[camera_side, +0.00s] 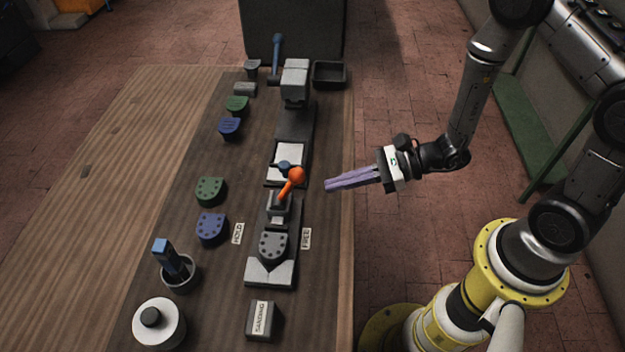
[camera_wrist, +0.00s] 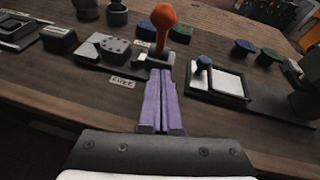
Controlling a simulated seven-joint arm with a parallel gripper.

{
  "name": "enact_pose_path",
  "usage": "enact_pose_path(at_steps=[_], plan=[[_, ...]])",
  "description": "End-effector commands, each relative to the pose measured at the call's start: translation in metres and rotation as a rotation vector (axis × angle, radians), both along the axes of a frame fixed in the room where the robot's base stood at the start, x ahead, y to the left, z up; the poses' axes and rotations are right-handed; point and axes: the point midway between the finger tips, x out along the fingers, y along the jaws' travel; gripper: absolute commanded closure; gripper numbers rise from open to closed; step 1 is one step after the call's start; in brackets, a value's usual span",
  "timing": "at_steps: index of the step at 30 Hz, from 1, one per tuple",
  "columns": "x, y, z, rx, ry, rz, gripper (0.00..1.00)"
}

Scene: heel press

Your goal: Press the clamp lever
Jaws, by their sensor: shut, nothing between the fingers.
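The clamp lever (camera_side: 291,182) has an orange ball knob and an orange arm. It rises from a grey clamp block (camera_side: 278,207) and leans to the upper right in the side view. In the wrist view the orange lever (camera_wrist: 163,22) stands just beyond my fingertips. My gripper (camera_side: 328,186) is shut and empty, with long purple fingers, to the right of the lever and apart from it. The fingers (camera_wrist: 160,74) point toward the clamp base in the wrist view. A grey heel piece (camera_side: 273,245) lies on the fixture below the lever.
A "FREE" label (camera_side: 306,238) lies right of the fixture and a "HOLD" label (camera_side: 237,233) left of it. A white pad with a blue knob (camera_side: 285,164) is just behind the lever. Green and blue heel pieces (camera_side: 211,228) lie to the left. A sanding block (camera_side: 262,320) is in front.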

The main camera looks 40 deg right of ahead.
Motion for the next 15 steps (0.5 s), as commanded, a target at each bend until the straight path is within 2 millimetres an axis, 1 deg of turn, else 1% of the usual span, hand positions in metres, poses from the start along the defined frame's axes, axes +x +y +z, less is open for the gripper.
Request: enact_pose_path(at_steps=[1,3,6,10,15], plan=[[0.004,0.008,-0.004,0.000,0.002,0.007,1.00],[0.010,0.016,-0.007,0.000,0.001,0.005,1.00],[0.018,0.027,0.000,-0.001,-0.004,0.005,1.00],[0.025,0.038,0.006,0.000,-0.003,0.003,1.00],[0.030,0.044,0.010,0.000,0.000,0.000,1.00]])
